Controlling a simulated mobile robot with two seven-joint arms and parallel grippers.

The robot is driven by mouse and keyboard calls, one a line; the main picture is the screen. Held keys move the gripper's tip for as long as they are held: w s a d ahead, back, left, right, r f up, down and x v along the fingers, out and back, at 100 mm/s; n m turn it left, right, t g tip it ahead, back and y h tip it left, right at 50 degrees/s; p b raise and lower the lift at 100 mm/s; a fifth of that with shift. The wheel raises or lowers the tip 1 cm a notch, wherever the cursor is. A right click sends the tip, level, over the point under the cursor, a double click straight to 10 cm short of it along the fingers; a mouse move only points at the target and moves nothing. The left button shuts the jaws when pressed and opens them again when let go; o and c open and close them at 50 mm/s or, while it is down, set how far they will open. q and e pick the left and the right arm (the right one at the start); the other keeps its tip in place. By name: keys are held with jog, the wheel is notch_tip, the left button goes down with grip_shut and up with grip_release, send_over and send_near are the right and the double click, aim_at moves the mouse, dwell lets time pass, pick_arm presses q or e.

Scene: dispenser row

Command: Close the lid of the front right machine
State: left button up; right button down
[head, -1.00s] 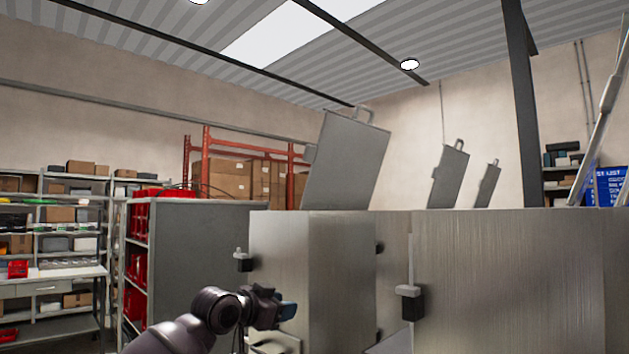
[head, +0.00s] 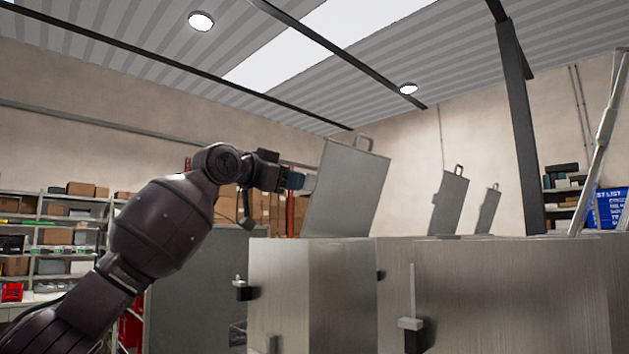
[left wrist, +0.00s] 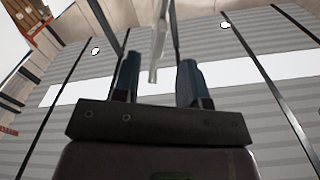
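A large brushed-metal machine (head: 510,295) stands nearest at the right. A slanted pale strut (head: 604,125) rises above its right end; no lid panel shows clearly there. To its left stands another metal machine (head: 285,290), and a raised, tilted grey lid (head: 345,190) with a handle on its top edge shows above it. I cannot tell for sure which lid is the front right one. My left gripper (head: 297,181) is raised at the left edge of that lid; contact is unclear. In the left wrist view its two fingers (left wrist: 159,78) are apart with nothing clearly held. My right gripper is out of view.
Two smaller raised lids (head: 450,203) (head: 488,209) stand farther back. Black latches (head: 412,332) (head: 242,290) sit on the machine fronts. A dark post (head: 521,130) rises behind. Shelves (head: 60,225) line the left wall.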

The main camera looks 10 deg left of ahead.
aim_at(315, 190)
pick_arm(q)
jog(key=p+x, duration=0.2)
jog(key=x, duration=0.5)
jog(key=shift+w+d, duration=0.25)
jog(key=shift+w, duration=0.1)
grip_shut()
